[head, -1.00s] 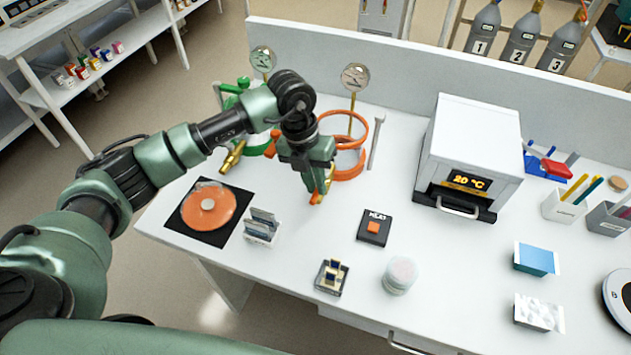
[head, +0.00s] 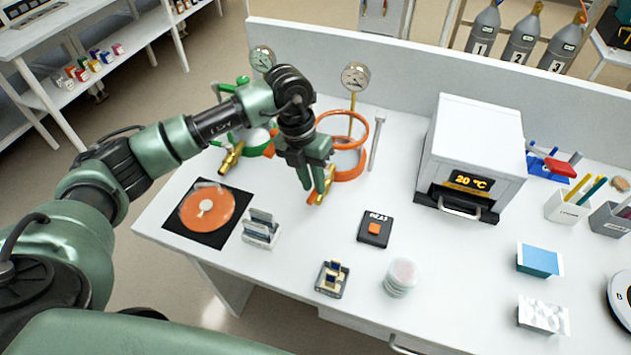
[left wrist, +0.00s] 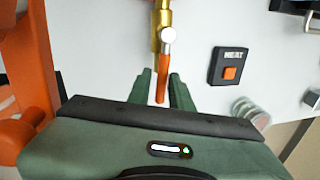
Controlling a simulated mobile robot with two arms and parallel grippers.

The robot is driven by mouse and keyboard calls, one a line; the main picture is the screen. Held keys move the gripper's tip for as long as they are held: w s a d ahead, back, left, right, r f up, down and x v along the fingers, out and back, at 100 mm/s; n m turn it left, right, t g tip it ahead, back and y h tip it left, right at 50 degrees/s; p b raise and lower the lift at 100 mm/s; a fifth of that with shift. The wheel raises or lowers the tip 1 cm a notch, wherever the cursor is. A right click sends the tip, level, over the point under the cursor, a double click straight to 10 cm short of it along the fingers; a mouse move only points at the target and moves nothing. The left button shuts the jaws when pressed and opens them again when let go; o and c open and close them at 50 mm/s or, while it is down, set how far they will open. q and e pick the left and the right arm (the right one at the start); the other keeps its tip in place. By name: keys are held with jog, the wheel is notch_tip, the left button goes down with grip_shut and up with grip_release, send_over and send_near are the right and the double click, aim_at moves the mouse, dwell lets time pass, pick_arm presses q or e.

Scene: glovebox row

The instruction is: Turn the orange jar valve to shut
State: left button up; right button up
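The orange-framed jar (head: 349,160) stands at the back of the bench. Its brass valve (left wrist: 162,20) sticks out low at the front. The orange valve lever (left wrist: 162,82) points toward my gripper, roughly in line with the brass pipe in the left wrist view. My left gripper (head: 316,184) is just in front of the jar, pointing down. It also shows in the left wrist view (left wrist: 163,92), with its two green fingers apart on either side of the lever and gaps between. The gripper partly hides the valve in the head view. My right gripper is out of view.
A green-framed jar with a brass valve (head: 231,157) stands left, partly behind my arm. A heat button box (head: 375,229) lies front right, also in the left wrist view (left wrist: 229,66). A white oven (head: 472,145) stands right. An orange disc (head: 207,208) lies left.

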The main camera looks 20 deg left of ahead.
pick_arm(q)
jog(key=shift+o, duration=0.5)
notch_tip(320, 180, up, 8)
jog(key=a+b, duration=0.1)
jog(key=b, duration=0.1)
jog(key=shift+a+f, duration=0.2)
jog(key=shift+a, duration=0.1)
jog(key=shift+f, duration=0.1)
